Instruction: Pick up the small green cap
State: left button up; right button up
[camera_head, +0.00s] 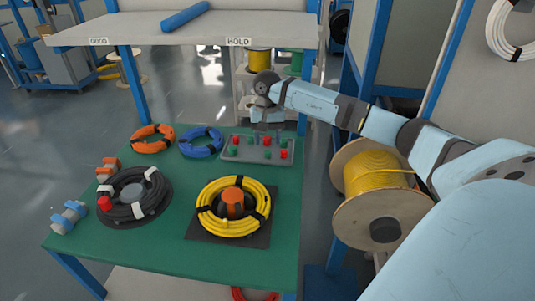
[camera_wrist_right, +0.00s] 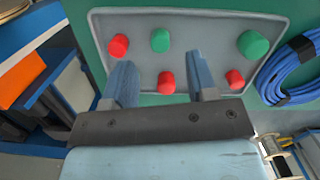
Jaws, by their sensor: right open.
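A grey tray (camera_head: 228,157) at the back right of the green table holds red and green caps. In the right wrist view, a small green cap (camera_wrist_right: 160,40) sits on the tray (camera_wrist_right: 205,20) between a red cap (camera_wrist_right: 118,46) and a larger-looking green cap (camera_wrist_right: 252,44). My right gripper (camera_wrist_right: 160,62) is open and empty, pointing down, with its fingers apart and the small green cap showing between and beyond the tips. In the head view my right gripper (camera_head: 266,137) hangs over the tray's back part; its tips are small there. My left gripper is not in view.
A blue cable coil (camera_head: 201,142) and an orange coil (camera_head: 152,139) lie left of the tray. Yellow (camera_head: 233,206) and black (camera_head: 134,197) coils lie nearer the front. A shelf (camera_head: 190,30) stands behind the table, and a yellow cable spool (camera_head: 380,190) stands to the right.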

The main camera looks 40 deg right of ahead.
aim_at(268, 157)
jog(key=f, duration=0.4)
jog(key=shift+s+a+b, duration=0.25)
jog(key=shift+a+b, duration=0.05)
jog(key=shift+b, duration=0.1)
jog(key=shift+f, duration=0.2)
grip_shut()
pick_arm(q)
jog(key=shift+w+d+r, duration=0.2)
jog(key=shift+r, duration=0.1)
pick_arm(e)
jog(key=shift+r, duration=0.1)
